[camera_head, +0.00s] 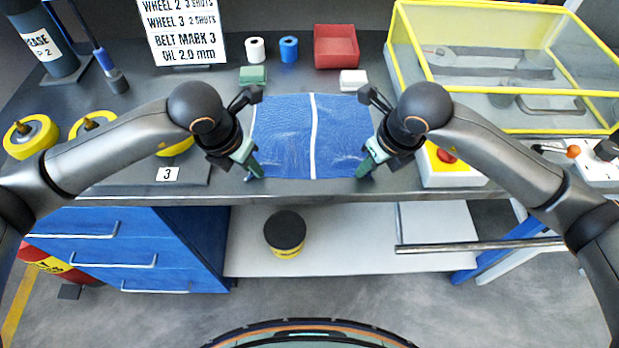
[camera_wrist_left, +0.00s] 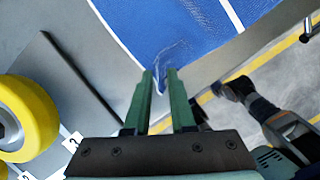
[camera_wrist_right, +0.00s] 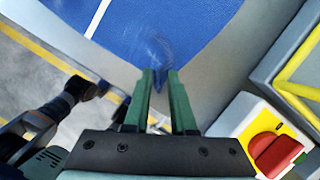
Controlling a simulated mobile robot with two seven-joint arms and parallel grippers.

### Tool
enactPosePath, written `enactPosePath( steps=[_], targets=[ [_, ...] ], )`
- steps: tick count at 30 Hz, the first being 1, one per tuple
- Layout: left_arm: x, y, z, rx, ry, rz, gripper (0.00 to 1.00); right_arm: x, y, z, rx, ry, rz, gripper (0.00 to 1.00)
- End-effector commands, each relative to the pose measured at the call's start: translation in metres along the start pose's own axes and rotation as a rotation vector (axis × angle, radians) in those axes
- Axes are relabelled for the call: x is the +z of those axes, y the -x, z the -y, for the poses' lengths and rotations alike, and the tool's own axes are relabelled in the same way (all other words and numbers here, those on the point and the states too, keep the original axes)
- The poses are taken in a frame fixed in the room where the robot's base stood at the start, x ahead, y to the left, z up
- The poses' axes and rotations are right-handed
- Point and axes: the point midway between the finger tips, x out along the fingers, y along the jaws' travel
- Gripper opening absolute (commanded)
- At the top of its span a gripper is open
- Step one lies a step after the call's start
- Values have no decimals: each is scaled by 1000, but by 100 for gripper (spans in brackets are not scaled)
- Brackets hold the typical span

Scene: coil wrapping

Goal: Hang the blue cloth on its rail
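The blue cloth (camera_head: 284,140), with a white stripe, is spread over the bench near its front edge. My left gripper (camera_head: 252,172) is at its near left corner and my right gripper (camera_head: 368,168) is at its near right corner. In the left wrist view, the green fingers (camera_wrist_left: 160,88) stand close together with bunched cloth between them. The right wrist view shows the same at the fingers (camera_wrist_right: 160,88). Creases run from both corners. A silver rail (camera_head: 482,246) runs level below the bench front at right, bare.
A red and yellow stop-button box (camera_head: 450,168) stands right of my right gripper. A yellow-framed clear case (camera_head: 505,75) fills the back right. A red bin (camera_head: 336,47) and rolls are behind the cloth. Yellow wheels (camera_head: 32,136) stand at left. A dark tub (camera_head: 285,232) sits on the lower shelf.

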Motion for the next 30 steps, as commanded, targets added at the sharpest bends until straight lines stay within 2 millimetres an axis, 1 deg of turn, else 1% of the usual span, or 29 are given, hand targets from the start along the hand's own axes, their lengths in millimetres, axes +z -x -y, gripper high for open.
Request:
enactPosePath(
  steps=[1,11,30],
  targets=[
    [-1,-1,0,0,0,-2,19,-2,-2,-1,2,0,-7,19],
    [-1,-1,0,0,0,-2,0,-3,-2,-1,2,0,-8,0],
    [-1,-1,0,1,1,-2,0,-3,-3,0,0,0,-11,0]
  ],
)
